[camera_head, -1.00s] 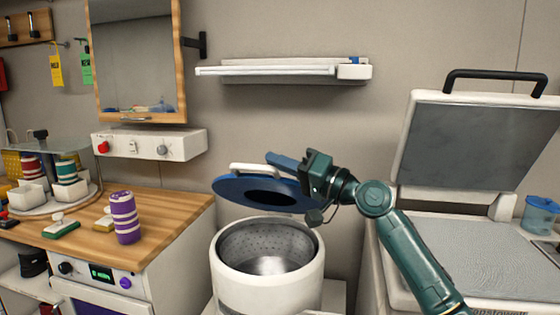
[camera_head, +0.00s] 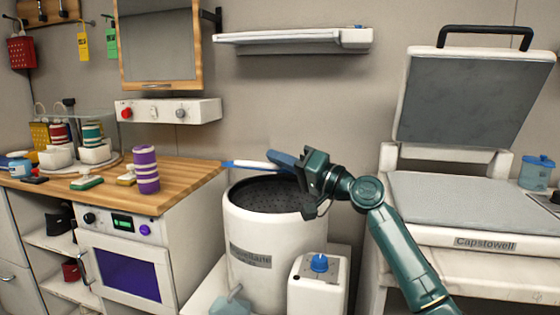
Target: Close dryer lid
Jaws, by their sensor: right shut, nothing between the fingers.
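The dryer is a white drum (camera_head: 265,235) with an open top, and its perforated metal inside (camera_head: 265,195) shows. Its blue lid (camera_head: 232,163) shows as a thin, nearly edge-on strip above the back of the opening, with a white handle piece (camera_head: 250,165) along it. The lid is apart from the front rim. My right gripper (camera_head: 282,158) is shut and empty, at the right end of the lid and above the drum's right rim. It hides part of the lid; whether it touches the lid I cannot tell. My left gripper is out of view.
A wooden counter (camera_head: 190,178) with a purple striped cup stack (camera_head: 145,170) stands left of the dryer. A white box with a blue cap (camera_head: 318,285) stands at its front right. A press with a raised lid (camera_head: 465,100) stands at the right. A shelf (camera_head: 295,40) hangs above.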

